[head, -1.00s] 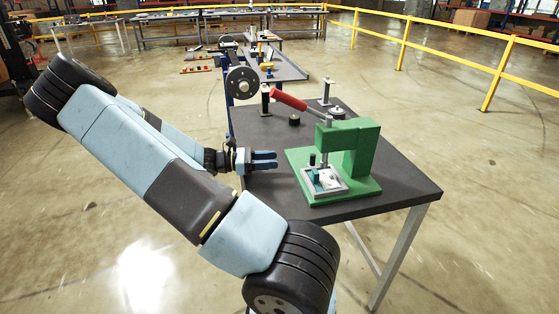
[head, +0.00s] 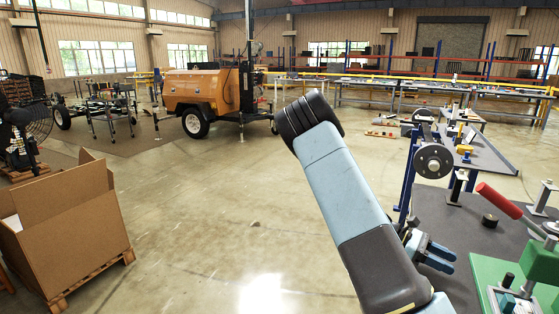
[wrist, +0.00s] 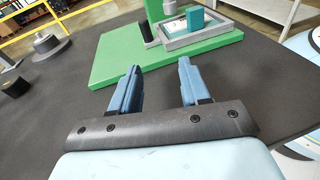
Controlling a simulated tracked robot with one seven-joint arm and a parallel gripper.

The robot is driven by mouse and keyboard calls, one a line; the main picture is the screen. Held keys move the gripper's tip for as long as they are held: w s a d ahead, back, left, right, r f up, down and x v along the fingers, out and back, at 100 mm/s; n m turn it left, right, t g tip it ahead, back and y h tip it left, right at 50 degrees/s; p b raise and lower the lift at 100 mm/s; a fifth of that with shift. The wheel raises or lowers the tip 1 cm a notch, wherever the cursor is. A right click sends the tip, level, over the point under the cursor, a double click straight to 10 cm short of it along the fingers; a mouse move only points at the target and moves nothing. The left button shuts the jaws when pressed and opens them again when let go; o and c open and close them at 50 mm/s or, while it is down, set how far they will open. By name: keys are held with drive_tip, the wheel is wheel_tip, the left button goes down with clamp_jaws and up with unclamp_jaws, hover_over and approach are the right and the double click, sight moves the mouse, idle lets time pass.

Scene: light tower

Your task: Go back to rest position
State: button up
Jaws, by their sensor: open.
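My gripper (head: 441,256) is over the left side of the dark work table at the right of the head view, partly behind my arm. In the wrist view my gripper (wrist: 157,90) has its two blue fingers apart with nothing between them. The fingers point toward the green press base (wrist: 140,62), and a gap in depth is hard to judge. A grey tray with a teal block (wrist: 195,18) sits on the base.
The dark table (head: 438,207) carries a short black cylinder (head: 490,221) and metal posts. A reel (head: 433,160) on a blue stand is at its far left. A cardboard box (head: 75,245) on a pallet is at left. An orange trailer (head: 205,92) stands behind. The middle floor is clear.

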drive_tip(key=a+r+m+t+y, duration=0.1)
drive_tip(key=a+y, duration=0.1)
drive_tip(key=s+a+r+m+t+y, duration=0.1)
drive_tip(key=a+y, duration=0.1)
drive_tip(key=a+r+m+t+y, duration=0.1)
drive_tip(key=a, duration=0.1)
drive_tip(key=shift+s+a+r+y, duration=0.2)
drive_tip(key=shift+s+a+y, duration=0.1)
drive_tip(key=shift+y, duration=0.1)
drive_tip(key=s+a+r+m+t+y, duration=0.3)
drive_tip(key=s+a+r+t, duration=0.3)
drive_tip(key=a+r, duration=0.3)
drive_tip(key=s+a+r+m+t+y, duration=0.3)
drive_tip(key=s+a+r+t, duration=0.3)
drive_tip(key=r, duration=0.8)
drive_tip(key=shift+s+a+r+t+y, duration=0.25)
drive_tip(key=shift+s+a+t+y, duration=0.25)
drive_tip(key=shift+a, duration=1.25)
